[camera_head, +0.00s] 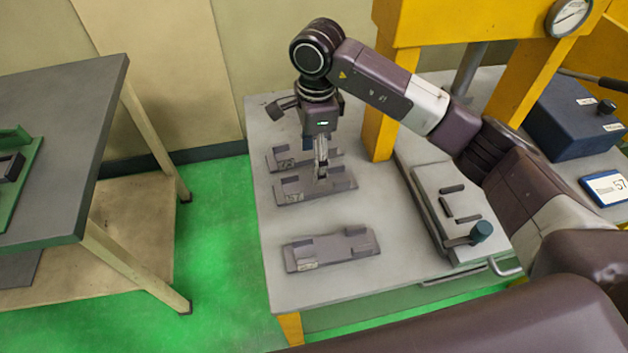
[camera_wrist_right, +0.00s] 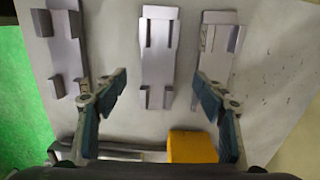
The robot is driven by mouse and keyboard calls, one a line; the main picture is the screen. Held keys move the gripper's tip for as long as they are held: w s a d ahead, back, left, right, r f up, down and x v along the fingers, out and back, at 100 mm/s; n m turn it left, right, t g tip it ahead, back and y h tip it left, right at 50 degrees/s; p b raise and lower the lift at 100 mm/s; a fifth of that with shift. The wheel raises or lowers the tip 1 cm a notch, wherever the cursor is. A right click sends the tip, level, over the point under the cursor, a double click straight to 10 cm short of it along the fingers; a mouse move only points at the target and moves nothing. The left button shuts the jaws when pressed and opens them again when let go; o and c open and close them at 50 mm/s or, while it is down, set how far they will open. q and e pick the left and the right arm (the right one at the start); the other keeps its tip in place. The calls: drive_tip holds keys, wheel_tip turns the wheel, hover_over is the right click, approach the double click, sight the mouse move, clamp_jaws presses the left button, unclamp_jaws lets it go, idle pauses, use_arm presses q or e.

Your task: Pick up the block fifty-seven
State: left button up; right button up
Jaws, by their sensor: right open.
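Three similar grey-purple blocks lie on the table in the head view. The middle block (camera_head: 335,181) bears a label that reads 57. My right gripper (camera_head: 321,172) points down over this middle block, and its fingers hide part of it. In the right wrist view my right gripper (camera_wrist_right: 160,88) is open and empty. The block fifty-seven (camera_wrist_right: 157,55) shows there between the fingertips and beyond them. I cannot tell the exact height of the fingertips above it. My left gripper is not in view.
Another block (camera_head: 280,160) lies close behind, and one (camera_head: 332,250) lies in front. A yellow press frame (camera_head: 380,130) and a grey fixture (camera_head: 440,215) stand to the right. A small display (camera_head: 605,187) reads 57. The table's (camera_head: 285,222) left edge borders green floor.

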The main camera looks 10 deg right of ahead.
sight(292, 188)
drive_tip(key=shift+d+f, duration=0.2)
drive_tip(key=shift+d, duration=0.2)
drive_tip(key=f+p, duration=0.1)
drive_tip(key=f, duration=0.2)
drive_tip(key=f+p, duration=0.1)
drive_tip(key=f, duration=0.2)
drive_tip(key=shift+s+a+f, duration=0.15)
drive_tip(key=shift+s+a, duration=0.05)
drive_tip(key=shift+f, duration=0.45)
drive_tip(key=shift+w+r, duration=0.1)
clamp_jaws()
